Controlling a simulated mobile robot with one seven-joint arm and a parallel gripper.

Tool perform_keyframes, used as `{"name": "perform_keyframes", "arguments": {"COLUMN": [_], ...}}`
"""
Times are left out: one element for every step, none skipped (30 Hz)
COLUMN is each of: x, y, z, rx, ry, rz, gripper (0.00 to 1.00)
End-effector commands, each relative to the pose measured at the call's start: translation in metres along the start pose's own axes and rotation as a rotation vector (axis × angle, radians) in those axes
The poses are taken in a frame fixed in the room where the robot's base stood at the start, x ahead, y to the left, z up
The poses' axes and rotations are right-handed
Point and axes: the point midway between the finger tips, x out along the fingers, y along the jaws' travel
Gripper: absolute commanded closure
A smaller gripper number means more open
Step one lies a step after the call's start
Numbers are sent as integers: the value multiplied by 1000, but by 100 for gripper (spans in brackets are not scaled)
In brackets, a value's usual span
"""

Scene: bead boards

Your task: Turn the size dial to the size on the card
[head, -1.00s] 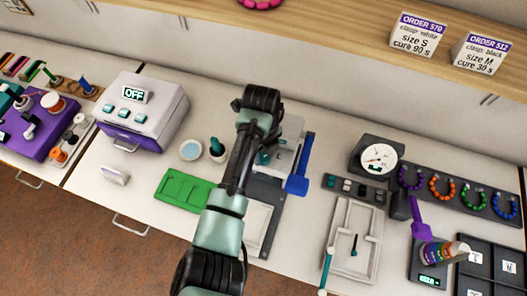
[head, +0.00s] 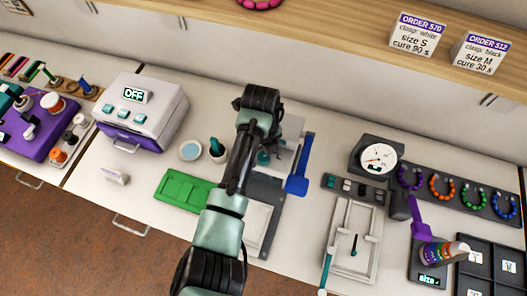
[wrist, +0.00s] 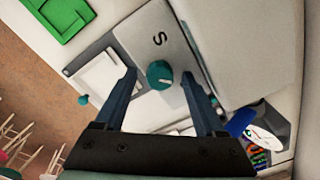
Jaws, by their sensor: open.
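The teal size dial (wrist: 159,73) sits on a light plate between my gripper's fingers in the wrist view. My gripper (wrist: 158,77) is open, with one finger on each side of the dial and gaps showing. In the head view the dial (head: 263,158) is partly hidden by my arm. Two cards stand on the shelf: order 570 (head: 416,38), size S, and order 512 (head: 484,54), size M.
A green mat (head: 180,188) lies to the left, near a white oven (head: 143,110) reading OFF. A round gauge (head: 378,158), bead bracelets and a tray (head: 352,238) are at the right.

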Motion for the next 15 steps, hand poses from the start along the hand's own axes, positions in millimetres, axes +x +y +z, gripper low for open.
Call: {"name": "perform_keyframes", "arguments": {"x": [0,0,-1,-2,-3,-7,-10,-14,-20,-25,-31,-40,-47,-54,-63], "y": [0,0,0,0,0,0,0,0,0,0,0,-1,-1,0,-1], "z": [0,0,0,0,0,1,1,1,1,1,1,2,2,1,2], "rx": [-1,-1,-1,-1,-1,-1,-1,-1,-1,-2,-1,-1,-1,0,1], "ry": [0,0,0,0,-1,-2,-2,-2,-3,-4,-5,-6,-6,-6,-6], "rz": [0,0,0,0,-1,-2,-2,-2,-3,-3,-3,-4,-4,-4,-3], "gripper": [28,28,28,28,28,28,28,28,28,28,28,28,28,28,28]}}
